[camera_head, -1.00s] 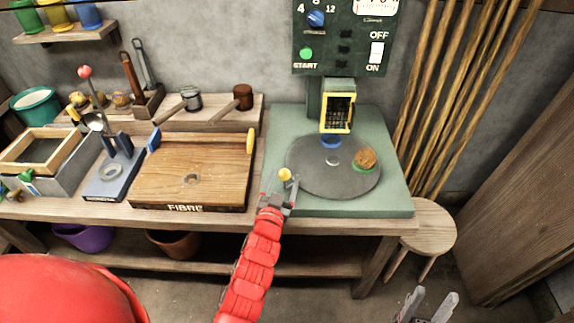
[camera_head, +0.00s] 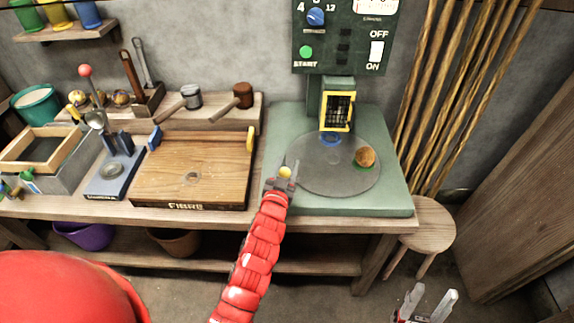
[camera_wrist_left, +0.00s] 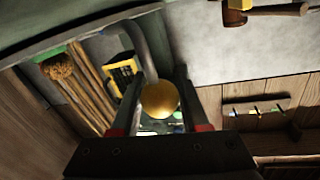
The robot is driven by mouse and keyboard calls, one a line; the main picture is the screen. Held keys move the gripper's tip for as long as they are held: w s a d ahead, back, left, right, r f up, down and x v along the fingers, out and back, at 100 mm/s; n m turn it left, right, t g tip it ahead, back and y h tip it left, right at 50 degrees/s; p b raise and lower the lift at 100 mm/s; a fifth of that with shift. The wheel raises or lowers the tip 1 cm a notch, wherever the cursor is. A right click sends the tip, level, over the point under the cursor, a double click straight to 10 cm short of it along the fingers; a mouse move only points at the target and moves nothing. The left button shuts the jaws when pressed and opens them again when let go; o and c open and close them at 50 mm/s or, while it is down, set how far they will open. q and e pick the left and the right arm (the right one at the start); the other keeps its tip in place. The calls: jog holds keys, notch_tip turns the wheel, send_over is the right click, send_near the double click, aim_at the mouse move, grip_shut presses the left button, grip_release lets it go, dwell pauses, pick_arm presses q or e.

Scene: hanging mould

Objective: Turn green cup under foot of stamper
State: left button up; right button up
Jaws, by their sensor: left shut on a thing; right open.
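The green cup (camera_head: 360,167) sits on the right part of the grey round turntable (camera_head: 325,178), with a brown fibrous ball in it. Its brown ball (camera_wrist_left: 58,67) shows at upper left in the left wrist view. The stamper's yellow-framed foot (camera_head: 337,111) stands at the turntable's back, above a blue cup (camera_head: 330,139), mostly hidden. My left gripper (camera_head: 284,172) is at the turntable's near-left edge, shut on a yellow knob (camera_head: 285,172). The knob also shows between the fingers in the left wrist view (camera_wrist_left: 159,99). My right gripper (camera_head: 427,303) is open and empty at lower right, away from the bench.
A wooden fibre tray (camera_head: 190,180) lies left of the machine. A panel (camera_head: 345,35) with dial and switches is above. A round stool (camera_head: 425,228) and leaning poles (camera_head: 455,100) stand at right.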

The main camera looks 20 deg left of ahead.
pick_arm(q)
grip_shut()
dwell(0.9)
